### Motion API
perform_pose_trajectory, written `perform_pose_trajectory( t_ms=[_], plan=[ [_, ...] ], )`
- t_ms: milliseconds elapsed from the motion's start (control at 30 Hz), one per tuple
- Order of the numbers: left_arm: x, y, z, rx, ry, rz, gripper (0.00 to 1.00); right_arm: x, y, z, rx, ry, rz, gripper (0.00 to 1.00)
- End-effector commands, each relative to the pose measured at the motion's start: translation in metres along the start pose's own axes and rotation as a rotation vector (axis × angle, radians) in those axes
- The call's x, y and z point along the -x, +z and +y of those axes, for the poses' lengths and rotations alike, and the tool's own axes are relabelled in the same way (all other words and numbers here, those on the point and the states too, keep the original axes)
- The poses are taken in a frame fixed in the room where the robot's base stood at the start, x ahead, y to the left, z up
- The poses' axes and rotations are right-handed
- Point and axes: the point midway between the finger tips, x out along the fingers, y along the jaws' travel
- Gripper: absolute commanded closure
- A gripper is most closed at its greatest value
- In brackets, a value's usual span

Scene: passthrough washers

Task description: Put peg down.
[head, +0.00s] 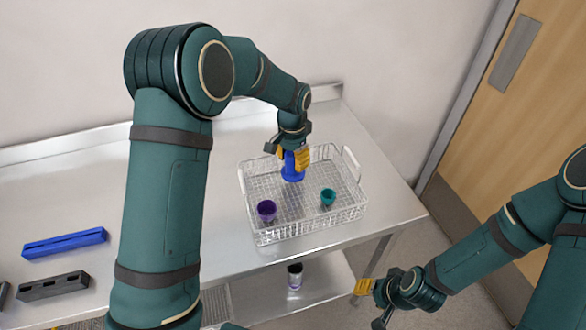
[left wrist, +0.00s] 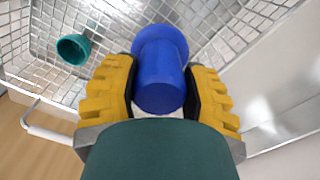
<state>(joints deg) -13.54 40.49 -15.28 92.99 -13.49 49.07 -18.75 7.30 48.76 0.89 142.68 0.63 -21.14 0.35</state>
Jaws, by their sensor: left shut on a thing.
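A blue peg (head: 291,172) with a wide flared end is in my left gripper (head: 293,157), over the back middle of a white wire basket (head: 308,232). My left gripper is shut on it. In the left wrist view the blue peg (left wrist: 160,75) sits between the yellow fingers of the left gripper (left wrist: 160,92), flared end away from the palm. I cannot tell whether the peg touches the basket floor. My right gripper (head: 376,302) is off to the right, beyond the table's front edge; its opening is unclear.
A purple cup (head: 266,210) and a teal cup (head: 327,197) stand in the basket. A blue block (head: 64,243) and a dark holed block (head: 53,286) lie on the metal table (head: 400,205) at left. A bottle (head: 295,276) stands on the lower shelf. A wooden door (head: 530,110) is at right.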

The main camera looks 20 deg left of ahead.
Motion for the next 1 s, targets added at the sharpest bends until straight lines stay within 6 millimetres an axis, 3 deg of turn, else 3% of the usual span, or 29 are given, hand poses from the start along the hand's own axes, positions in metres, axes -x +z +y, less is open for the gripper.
perform_pose_trajectory(
  t_ms=[267, 667, 700, 733, 1000],
  plan=[
    [-0.034, 0.000, 0.000, 0.000, 0.001, -0.002, 0.90, -0.004, 0.002, 0.001, 0.001, 0.000, -0.004, 0.53],
    [-0.039, 0.000, 0.000, 0.000, 0.000, 0.000, 0.90, -0.006, 0.003, 0.002, 0.002, -0.001, -0.005, 0.53],
    [-0.038, 0.000, 0.000, 0.000, 0.000, 0.000, 0.37, -0.005, 0.003, 0.002, 0.002, -0.001, -0.006, 0.53],
    [-0.038, 0.000, 0.000, 0.000, 0.000, 0.000, 0.27, -0.005, 0.003, 0.002, 0.002, -0.001, -0.005, 0.53],
    [-0.036, 0.000, 0.000, 0.000, 0.000, 0.000, 0.24, -0.004, 0.002, 0.001, 0.001, -0.001, -0.005, 0.53]
  ],
)
